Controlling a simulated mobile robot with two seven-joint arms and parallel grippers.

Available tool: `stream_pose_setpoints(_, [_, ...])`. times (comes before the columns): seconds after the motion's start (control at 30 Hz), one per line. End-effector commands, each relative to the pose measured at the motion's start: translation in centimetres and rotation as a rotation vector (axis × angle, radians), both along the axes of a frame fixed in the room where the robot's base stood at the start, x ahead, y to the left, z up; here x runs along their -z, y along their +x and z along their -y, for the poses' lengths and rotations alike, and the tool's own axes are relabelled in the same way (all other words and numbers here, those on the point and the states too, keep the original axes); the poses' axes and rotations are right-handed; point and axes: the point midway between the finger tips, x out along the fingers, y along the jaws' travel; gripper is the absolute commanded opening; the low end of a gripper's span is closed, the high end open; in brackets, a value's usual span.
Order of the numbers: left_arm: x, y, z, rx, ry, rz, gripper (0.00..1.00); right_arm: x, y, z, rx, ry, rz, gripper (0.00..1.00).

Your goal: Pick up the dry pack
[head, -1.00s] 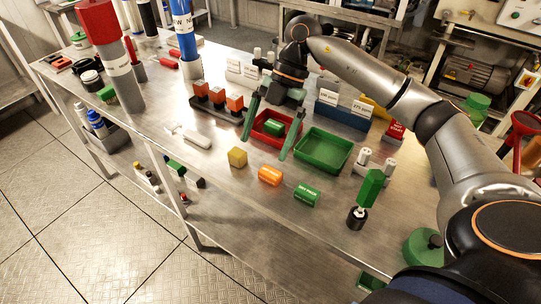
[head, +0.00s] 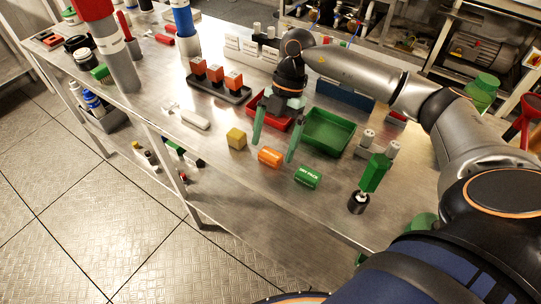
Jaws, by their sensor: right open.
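The dry pack (head: 308,177) is a small green cylinder with a white label, lying on its side on the metal table near its front edge. My right gripper (head: 274,152) is open, its two green fingers pointing down, left of and behind the dry pack. Nothing is held between the fingers. The right finger is close to the dry pack in the picture but appears apart from it. An orange cylinder (head: 270,157) shows just below the gap between the fingertips. My left gripper is not in view.
Behind are a green tray (head: 327,132) and a red tray (head: 258,109), partly hidden by my gripper. A green-topped tool (head: 375,173) stands to the right. The table in front of the dry pack is clear.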

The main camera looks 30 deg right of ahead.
Motion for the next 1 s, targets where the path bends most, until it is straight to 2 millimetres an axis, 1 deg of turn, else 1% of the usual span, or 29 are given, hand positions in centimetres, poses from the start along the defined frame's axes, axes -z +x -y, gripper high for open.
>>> stream_pose_setpoints(0.03, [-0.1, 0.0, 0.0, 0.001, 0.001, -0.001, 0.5, 0.8, -0.2, -0.3, -0.002, 0.0, -0.004, 1.0])
stream_pose_setpoints(0.1, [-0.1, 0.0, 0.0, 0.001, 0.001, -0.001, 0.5, 1.7, -0.3, -0.6, -0.001, 0.001, -0.002, 1.0])
stream_pose_setpoints(0.2, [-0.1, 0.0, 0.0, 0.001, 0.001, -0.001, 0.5, 2.5, -0.3, -0.9, 0.0, 0.0, 0.0, 1.0])
stream_pose_setpoints(0.47, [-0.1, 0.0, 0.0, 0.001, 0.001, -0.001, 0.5, 2.6, -0.3, -0.9, 0.0, 0.0, 0.001, 1.0])
stream_pose_setpoints(1.0, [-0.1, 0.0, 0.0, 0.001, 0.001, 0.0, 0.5, 2.6, -0.3, -0.9, 0.0, 0.0, 0.001, 0.39])
